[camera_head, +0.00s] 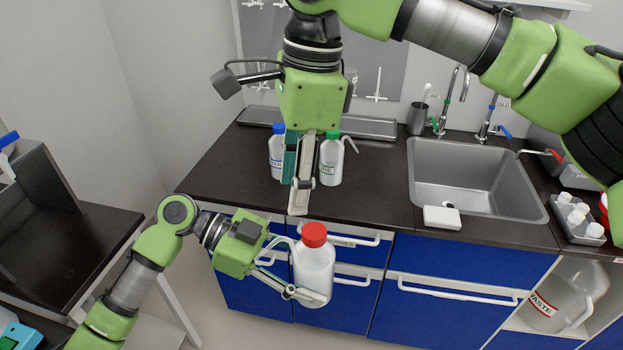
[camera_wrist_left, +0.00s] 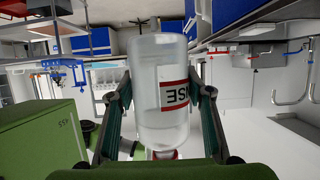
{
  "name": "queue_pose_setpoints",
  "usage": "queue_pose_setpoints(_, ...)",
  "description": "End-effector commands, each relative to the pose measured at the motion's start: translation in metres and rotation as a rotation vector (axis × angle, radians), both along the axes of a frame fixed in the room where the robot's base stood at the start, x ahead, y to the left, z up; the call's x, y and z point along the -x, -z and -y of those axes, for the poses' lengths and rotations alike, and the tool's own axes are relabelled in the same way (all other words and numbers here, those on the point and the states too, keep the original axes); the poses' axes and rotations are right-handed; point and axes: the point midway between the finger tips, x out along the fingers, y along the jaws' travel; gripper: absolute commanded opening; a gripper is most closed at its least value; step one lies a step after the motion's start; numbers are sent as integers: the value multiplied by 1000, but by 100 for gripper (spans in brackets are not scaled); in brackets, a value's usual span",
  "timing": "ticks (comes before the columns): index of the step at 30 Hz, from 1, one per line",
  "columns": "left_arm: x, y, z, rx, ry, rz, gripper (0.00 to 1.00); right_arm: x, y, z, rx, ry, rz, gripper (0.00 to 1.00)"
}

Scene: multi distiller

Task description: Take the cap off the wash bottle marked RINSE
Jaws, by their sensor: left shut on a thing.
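The RINSE wash bottle (camera_head: 314,268) is white with a red cap (camera_head: 314,234) and is held roughly upright in front of the blue drawers. My left gripper (camera_head: 305,276) is shut around its body from the left. In the left wrist view the bottle (camera_wrist_left: 160,110) sits between both fingers, and part of its red-edged label (camera_wrist_left: 178,95) shows, with letters ending in "SE". The cap is on the bottle. My right gripper (camera_head: 299,185) hangs fingers down above and behind the bottle, apart from the cap. Its fingers overlap in this view, so its opening is unclear.
A blue-capped bottle (camera_head: 276,158) and a green-capped bottle (camera_head: 331,165) stand on the dark counter (camera_head: 375,180) behind my right gripper. A sink (camera_head: 468,170) with a white block (camera_head: 441,217) at its front edge lies to the right. A WASTE container (camera_head: 560,300) stands below the counter.

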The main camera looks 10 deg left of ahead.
Motion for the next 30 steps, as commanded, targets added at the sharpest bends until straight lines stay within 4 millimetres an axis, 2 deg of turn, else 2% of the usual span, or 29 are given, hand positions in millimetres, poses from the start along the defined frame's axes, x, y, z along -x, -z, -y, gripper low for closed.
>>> queue_pose_setpoints(3,0,-1,0,2,0,2,35,14,-13,16,81,29,18,39)
queue_pose_setpoints(8,0,-1,0,2,0,2,35,22,-18,27,132,51,27,39)
queue_pose_setpoints(11,0,-1,0,2,0,2,35,24,-11,28,141,54,27,39)
queue_pose_setpoints(22,0,-1,0,3,0,2,35,24,44,28,138,52,26,39)
queue_pose_setpoints(30,0,-1,0,3,0,2,35,23,59,27,135,53,28,39)
